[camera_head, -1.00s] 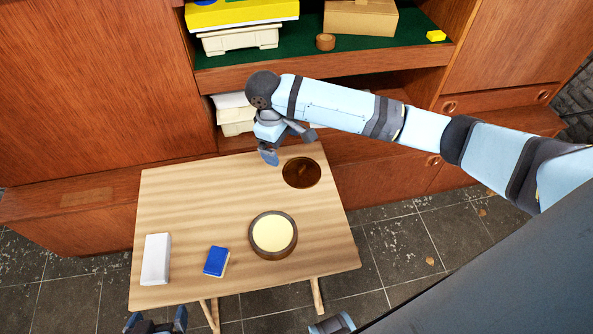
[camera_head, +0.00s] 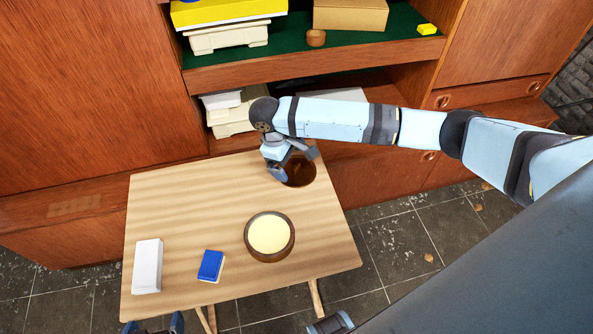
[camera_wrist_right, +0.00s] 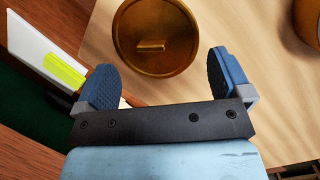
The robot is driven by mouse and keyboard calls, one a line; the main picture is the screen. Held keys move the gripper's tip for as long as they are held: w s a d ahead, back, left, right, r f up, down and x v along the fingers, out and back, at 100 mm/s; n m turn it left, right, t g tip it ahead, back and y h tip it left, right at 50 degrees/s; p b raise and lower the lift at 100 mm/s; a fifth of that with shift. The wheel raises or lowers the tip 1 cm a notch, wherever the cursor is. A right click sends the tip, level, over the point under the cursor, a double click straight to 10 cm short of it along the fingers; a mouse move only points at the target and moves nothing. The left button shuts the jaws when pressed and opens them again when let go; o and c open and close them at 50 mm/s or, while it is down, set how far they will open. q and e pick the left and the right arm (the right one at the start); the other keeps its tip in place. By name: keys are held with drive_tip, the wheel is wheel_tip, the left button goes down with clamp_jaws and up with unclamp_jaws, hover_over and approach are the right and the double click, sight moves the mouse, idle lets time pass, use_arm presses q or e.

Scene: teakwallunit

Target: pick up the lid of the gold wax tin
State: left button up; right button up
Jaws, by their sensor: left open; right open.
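The lid (camera_head: 301,175) is a dark gold-brown disc lying on the table's far right part, partly hidden by my right gripper (camera_head: 292,170). In the right wrist view the lid (camera_wrist_right: 155,22) shows a small bar-shaped knob (camera_wrist_right: 151,46) at its middle. My right gripper (camera_wrist_right: 163,62) is open and empty, its fingers to either side of the lid's near edge in that view; contact is not visible. The open wax tin (camera_head: 270,258), with pale wax inside, stands nearer on the table. My left gripper (camera_head: 153,325) is open at the bottom edge, only partly in view.
The wooden table (camera_head: 180,205) also bears a white block (camera_head: 147,266) and a blue sponge-like block (camera_head: 210,265) at the front left. The wall unit (camera_head: 90,120) stands close behind the table. The table's middle and far left are clear.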

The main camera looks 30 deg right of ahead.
sight(295, 170)
drive_tip(key=x, duration=0.4)
drive_tip(key=shift+a+b, duration=0.15)
drive_tip(key=shift+b, duration=0.2)
drive_tip(key=shift+s+f, duration=0.2)
drive_tip(key=c, duration=0.7)
drive_tip(key=shift+c, duration=0.2)
drive_tip(key=shift+d, duration=0.2)
drive_tip(key=shift+c, duration=0.3)
